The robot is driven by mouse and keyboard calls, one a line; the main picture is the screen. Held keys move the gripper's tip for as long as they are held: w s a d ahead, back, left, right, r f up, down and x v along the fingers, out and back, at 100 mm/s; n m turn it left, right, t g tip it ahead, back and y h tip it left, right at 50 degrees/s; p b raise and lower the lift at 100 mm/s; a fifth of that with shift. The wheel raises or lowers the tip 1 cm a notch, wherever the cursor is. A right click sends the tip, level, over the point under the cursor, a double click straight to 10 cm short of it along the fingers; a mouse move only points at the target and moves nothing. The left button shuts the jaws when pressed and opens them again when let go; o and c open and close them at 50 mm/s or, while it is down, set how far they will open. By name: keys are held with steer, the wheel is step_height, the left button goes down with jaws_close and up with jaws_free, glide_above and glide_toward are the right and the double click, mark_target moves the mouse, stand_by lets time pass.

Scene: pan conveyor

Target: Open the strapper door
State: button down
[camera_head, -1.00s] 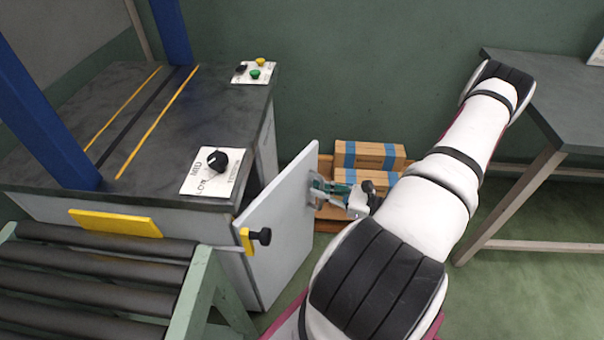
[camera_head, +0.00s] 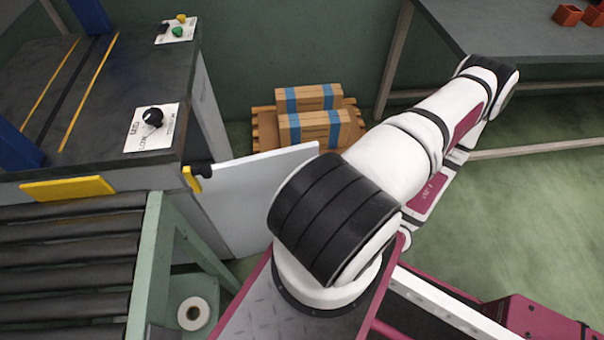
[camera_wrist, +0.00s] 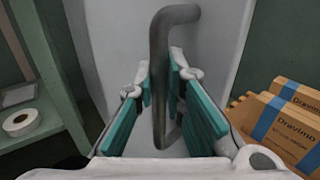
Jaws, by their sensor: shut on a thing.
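The strapper door (camera_head: 262,190) is a light grey panel on the right side of the strapper (camera_head: 130,100). It stands swung out wide from the cabinet. In the wrist view, the door's grey bar handle (camera_wrist: 160,80) runs between the teal finger pads of my gripper (camera_wrist: 163,100), which is shut on it. The door panel (camera_wrist: 110,40) fills the background there. In the head view my arm hides the gripper and the handle.
Boxes with blue straps (camera_head: 315,125) lie on a wooden pallet (camera_head: 265,130) behind the door. A roller conveyor (camera_head: 70,250) with a green frame is at left, with a white roll (camera_head: 194,313) beneath. A dark table (camera_head: 500,40) is at back right.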

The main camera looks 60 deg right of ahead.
steer(key=shift+s+a, duration=0.5)
steer(key=shift+a, duration=0.35)
steer(key=shift+s+a, duration=0.45)
steer(key=shift+a, duration=0.35)
steer(key=shift+s+a, duration=0.5)
steer(key=shift+a, duration=0.35)
steer(key=c, duration=1.7)
jaws_free()
steer(key=shift+o, duration=0.2)
steer(key=s, duration=1.2)
steer(key=shift+d, duration=0.25)
